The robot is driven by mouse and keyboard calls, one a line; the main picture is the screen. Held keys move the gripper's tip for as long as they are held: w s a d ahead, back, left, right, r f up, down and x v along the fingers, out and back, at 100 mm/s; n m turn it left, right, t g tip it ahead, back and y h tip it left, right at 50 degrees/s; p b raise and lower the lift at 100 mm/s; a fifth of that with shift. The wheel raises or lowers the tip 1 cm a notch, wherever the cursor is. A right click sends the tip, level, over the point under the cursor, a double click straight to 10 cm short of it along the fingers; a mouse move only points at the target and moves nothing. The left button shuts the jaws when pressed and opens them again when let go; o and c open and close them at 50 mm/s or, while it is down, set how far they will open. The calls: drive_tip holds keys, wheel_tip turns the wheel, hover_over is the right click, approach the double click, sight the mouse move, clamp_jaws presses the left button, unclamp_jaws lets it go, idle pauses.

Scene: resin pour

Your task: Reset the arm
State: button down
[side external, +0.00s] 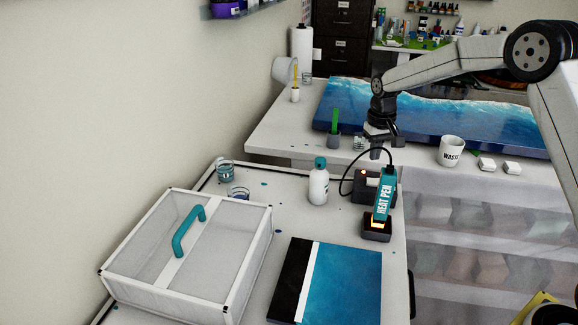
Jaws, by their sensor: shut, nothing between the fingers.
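My gripper (378,150) hangs at the end of my arm in the side external view, fingers pointing down, shut and empty. It is above the heat pen (384,193), a teal tool standing upright in its dark holder (376,231) with an orange glow at its base. I cannot tell how large the gap is between fingertips and pen. A black cable loops from the pen to a dark box (366,185) behind it.
A white bottle with teal cap (319,187) and small cups (226,171) stand left. A clear cover with teal handle (188,232) and a blue panel (340,285) lie in front. On the back table are a white WASTE cup (451,151) and a large ocean panel (430,112).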

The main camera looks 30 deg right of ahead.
drive_tip(key=s+f+n, duration=0.2)
drive_tip(key=s+n, duration=0.1)
drive_tip(key=s, duration=1.1)
drive_tip(key=s+a+t, duration=0.2)
drive_tip(key=s+a, duration=0.7)
drive_tip(key=s, duration=0.1)
drive_tip(key=shift+a+t, duration=0.15)
drive_tip(key=shift+t, duration=0.15)
